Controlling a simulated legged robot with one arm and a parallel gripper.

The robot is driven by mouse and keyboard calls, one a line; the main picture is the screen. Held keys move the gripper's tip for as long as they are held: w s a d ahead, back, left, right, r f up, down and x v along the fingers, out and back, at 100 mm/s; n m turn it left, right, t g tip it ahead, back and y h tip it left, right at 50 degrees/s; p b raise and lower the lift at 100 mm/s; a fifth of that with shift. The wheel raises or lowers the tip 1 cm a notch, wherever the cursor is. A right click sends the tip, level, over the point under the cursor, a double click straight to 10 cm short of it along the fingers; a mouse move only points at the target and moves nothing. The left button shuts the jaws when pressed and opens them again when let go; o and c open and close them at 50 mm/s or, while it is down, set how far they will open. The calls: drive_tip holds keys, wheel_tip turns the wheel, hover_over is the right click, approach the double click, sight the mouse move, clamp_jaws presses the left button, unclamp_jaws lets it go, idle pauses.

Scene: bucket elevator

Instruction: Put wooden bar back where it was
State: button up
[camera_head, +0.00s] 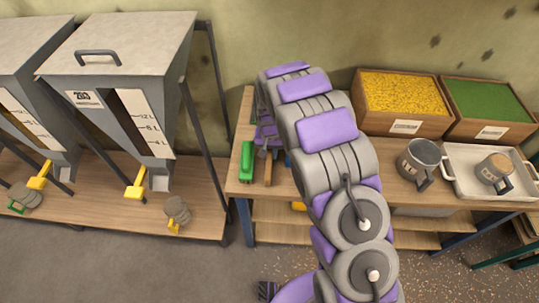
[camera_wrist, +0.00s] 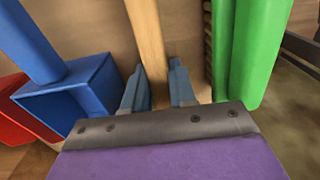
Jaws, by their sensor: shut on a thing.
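The wooden bar (camera_wrist: 147,35) is a long, light-brown stick, seen between the two blue-grey fingers of my gripper (camera_wrist: 158,84) in the wrist view. My gripper is shut on it. In the head view the bar (camera_head: 268,172) shows below my gripper (camera_head: 268,150), at the left end of the wooden workbench (camera_head: 400,193). The fingers and arm hide part of the bar. I cannot tell whether it touches the bench top.
A green block (camera_head: 247,163) lies close beside the bar; it is also in the wrist view (camera_wrist: 253,45). Blue (camera_wrist: 75,95) and red (camera_wrist: 22,110) objects sit on the other side. Mugs, a white tray (camera_head: 465,190) and grain boxes (camera_head: 400,122) stand at right.

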drive_tip(key=shift+f, duration=0.5)
drive_tip(key=shift+a+r, duration=0.1)
drive_tip(key=o, duration=0.9)
drive_tip(key=shift+o, duration=0.2)
